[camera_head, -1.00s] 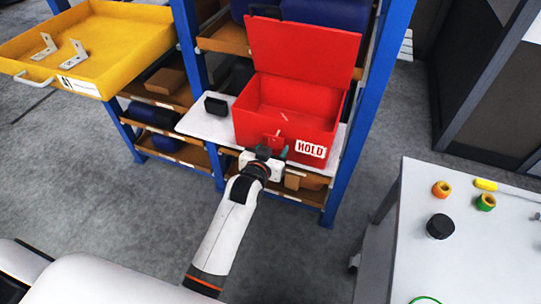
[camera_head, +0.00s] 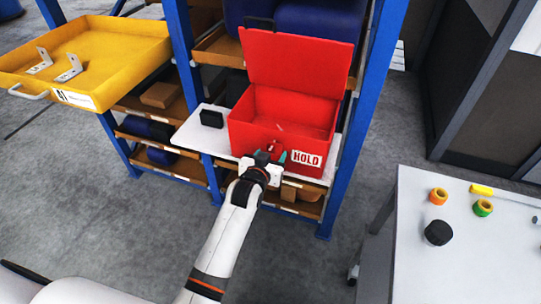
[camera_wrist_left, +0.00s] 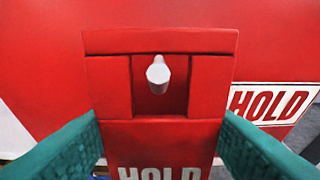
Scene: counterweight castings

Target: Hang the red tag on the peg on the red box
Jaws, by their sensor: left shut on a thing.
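The red box (camera_head: 240,131) stands open on a white shelf, lid up, with a white HOLD label (camera_head: 306,159) on its front. My left gripper (camera_head: 272,158) is at the box's front, left of that label. In the left wrist view its teal fingers (camera_wrist_left: 160,145) are shut on the red tag (camera_wrist_left: 160,128), at the tag's lower part with HOLD lettering. The tag's upper part has a squarish opening. The pale round-ended peg (camera_wrist_left: 158,74) shows inside that opening, near its top edge. I cannot tell how far it passes through. My right gripper is not in view.
A small black block (camera_head: 212,118) sits on the white shelf (camera_head: 200,138), left of the box. Blue rack posts (camera_head: 362,120) flank the shelf. A yellow tray (camera_head: 110,75) with metal brackets is at the left. A table (camera_head: 440,270) with tape rolls is at the right.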

